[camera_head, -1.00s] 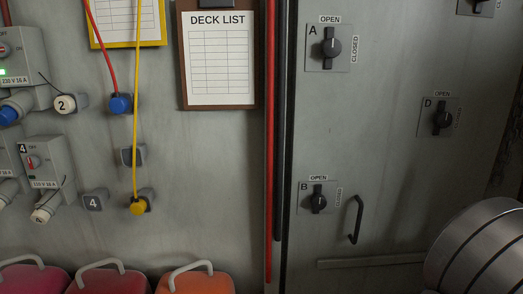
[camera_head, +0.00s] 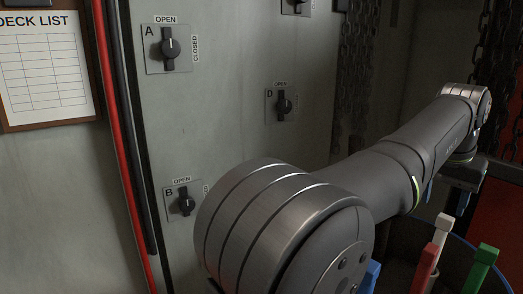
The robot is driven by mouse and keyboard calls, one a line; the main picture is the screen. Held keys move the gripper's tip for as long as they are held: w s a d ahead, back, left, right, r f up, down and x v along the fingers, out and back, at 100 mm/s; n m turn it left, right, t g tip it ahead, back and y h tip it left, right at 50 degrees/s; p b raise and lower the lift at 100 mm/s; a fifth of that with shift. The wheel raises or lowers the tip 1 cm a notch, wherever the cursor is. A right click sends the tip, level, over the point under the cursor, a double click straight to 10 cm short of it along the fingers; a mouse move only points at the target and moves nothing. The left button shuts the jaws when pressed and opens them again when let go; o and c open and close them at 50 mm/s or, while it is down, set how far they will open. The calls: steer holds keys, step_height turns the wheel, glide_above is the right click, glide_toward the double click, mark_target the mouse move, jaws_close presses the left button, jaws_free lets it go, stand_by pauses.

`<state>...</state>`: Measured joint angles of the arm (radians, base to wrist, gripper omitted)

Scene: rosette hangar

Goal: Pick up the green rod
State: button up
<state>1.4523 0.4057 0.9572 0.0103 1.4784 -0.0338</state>
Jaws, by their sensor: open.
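A green rod (camera_head: 482,268) with a square head stands tilted at the lower right, its lower end cut off by the picture's edge. It is in or at a round dark bin (camera_head: 460,241) with a blue rim. My gripper (camera_head: 461,197) is at the far end of my arm, above and behind the green rod and apart from it. The gripper is open, small and dark in the view, and I see nothing held in it.
A red rod (camera_head: 423,270), a white-topped rod (camera_head: 443,228) and a blue rod (camera_head: 370,276) stand near the green one. Chains (camera_head: 358,70) hang behind. A grey wall panel with black knobs (camera_head: 169,47) and a deck list (camera_head: 42,70) are at left.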

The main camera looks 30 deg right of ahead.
mark_target(432, 248)
steer(key=shift+a+r, duration=0.15)
steer(key=shift+r, duration=0.3)
steer(key=shift+f, duration=0.1)
steer(key=x, duration=1.7)
steer(key=shift+s+f, duration=0.1)
steer(key=shift+r, duration=0.25)
steer(key=w+v, duration=0.1)
steer(key=v, duration=1.5)
steer(key=x, duration=1.1)
steer(key=s+x, duration=0.1)
steer(key=x, duration=0.5)
steer(key=shift+a, duration=0.1)
step_height(432, 248, up, 12)
steer(key=shift+f, duration=0.15)
